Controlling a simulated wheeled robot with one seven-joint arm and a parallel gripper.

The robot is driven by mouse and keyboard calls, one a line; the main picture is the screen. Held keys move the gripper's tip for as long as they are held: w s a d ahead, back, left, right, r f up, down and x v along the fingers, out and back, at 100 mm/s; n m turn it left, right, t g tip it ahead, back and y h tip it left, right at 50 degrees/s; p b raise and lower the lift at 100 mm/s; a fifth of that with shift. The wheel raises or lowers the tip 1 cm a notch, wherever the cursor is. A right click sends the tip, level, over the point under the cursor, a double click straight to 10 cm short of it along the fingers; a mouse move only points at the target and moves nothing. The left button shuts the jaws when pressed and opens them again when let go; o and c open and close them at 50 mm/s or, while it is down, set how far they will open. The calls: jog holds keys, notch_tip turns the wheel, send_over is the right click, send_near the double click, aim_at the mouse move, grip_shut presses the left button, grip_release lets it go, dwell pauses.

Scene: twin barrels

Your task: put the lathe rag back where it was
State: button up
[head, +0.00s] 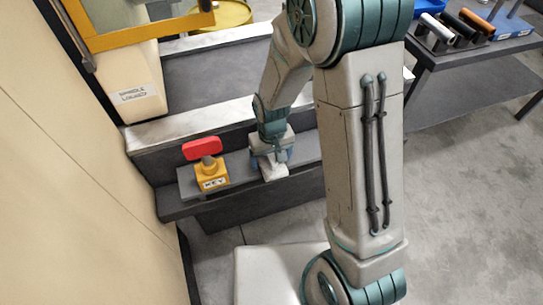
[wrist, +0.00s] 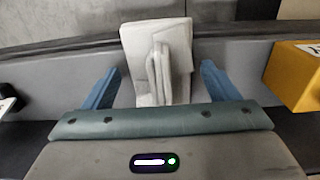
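The lathe rag (head: 272,171) is a white folded cloth on the dark grey ledge in front of the lathe. It shows large in the wrist view (wrist: 158,50), with a raised fold in its middle. My gripper (head: 271,160) is over the ledge at the rag. In the wrist view my gripper's blue fingers (wrist: 158,88) stand apart, one on each side of the rag, with a visible gap on both sides. It is open and not closed on the cloth. My gripper's body hides part of the rag in the head view.
A yellow block (head: 212,176) labelled KEY, with a red-handled key (head: 202,148), stands left of the rag; the block shows at right in the wrist view (wrist: 293,75). A cream housing (head: 140,85) is behind. A grey table (head: 480,48) with cylinders stands right. Floor at right is clear.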

aim_at(272, 156)
notch_tip(272, 156, up, 12)
jog(key=r+p, duration=0.1)
jog(key=p, duration=0.1)
jog(key=s+d+r+m+t, duration=0.2)
jog(key=s+d+r+m, duration=0.1)
jog(key=s+d+r, duration=0.6)
jog(key=s+d, duration=0.2)
jog(key=s, duration=0.1)
jog(key=shift+d+r, duration=0.2)
jog(key=shift+d, duration=0.1)
jog(key=shift+r, duration=0.1)
jog(key=shift+t, duration=0.4)
notch_tip(272, 156, up, 5)
jog(key=p, duration=0.4)
jog(key=shift+d, duration=0.1)
